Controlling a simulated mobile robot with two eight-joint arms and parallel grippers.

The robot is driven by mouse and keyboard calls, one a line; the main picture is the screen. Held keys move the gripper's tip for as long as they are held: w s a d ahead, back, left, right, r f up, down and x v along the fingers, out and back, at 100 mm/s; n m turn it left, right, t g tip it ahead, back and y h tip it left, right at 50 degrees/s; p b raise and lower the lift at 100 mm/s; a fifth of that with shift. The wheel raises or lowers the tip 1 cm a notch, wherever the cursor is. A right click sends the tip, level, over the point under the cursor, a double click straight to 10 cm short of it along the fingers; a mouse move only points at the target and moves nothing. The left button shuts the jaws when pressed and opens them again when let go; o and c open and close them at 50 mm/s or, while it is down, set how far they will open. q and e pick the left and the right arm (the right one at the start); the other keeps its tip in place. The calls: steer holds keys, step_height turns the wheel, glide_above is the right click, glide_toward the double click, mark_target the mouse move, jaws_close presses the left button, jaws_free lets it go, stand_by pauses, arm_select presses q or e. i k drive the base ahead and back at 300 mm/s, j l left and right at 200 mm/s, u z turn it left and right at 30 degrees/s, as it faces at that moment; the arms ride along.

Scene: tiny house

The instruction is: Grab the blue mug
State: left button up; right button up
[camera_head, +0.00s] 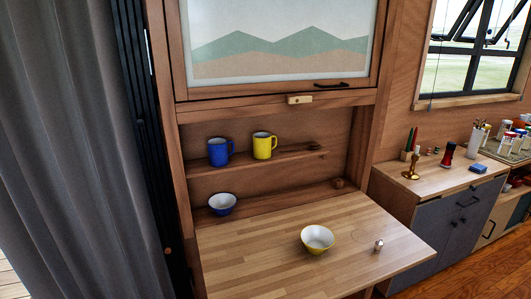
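The blue mug (219,152) stands upright on the upper wooden shelf inside the cabinet, with its handle toward the right. A yellow mug (262,147) stands just to its right on the same shelf, apart from it. Neither of my grippers shows in the head view, so I cannot see their state.
A blue bowl (222,204) sits on the lower shelf below the blue mug. A yellow bowl (317,239) and a small metallic item (378,246) are on the fold-out wooden table (250,262). A grey curtain (75,150) hangs at left. The table's left part is clear.

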mark_target(218, 154)
steer(key=j+z, duration=0.35)
steer(key=i+j+z, duration=0.1)
steer(key=z, duration=0.25)
steer(key=j+z, duration=0.35)
steer(key=k+j+z, duration=0.2)
steer(key=j, duration=0.35)
steer(key=j+z, duration=0.15)
steer(key=j, duration=0.4)
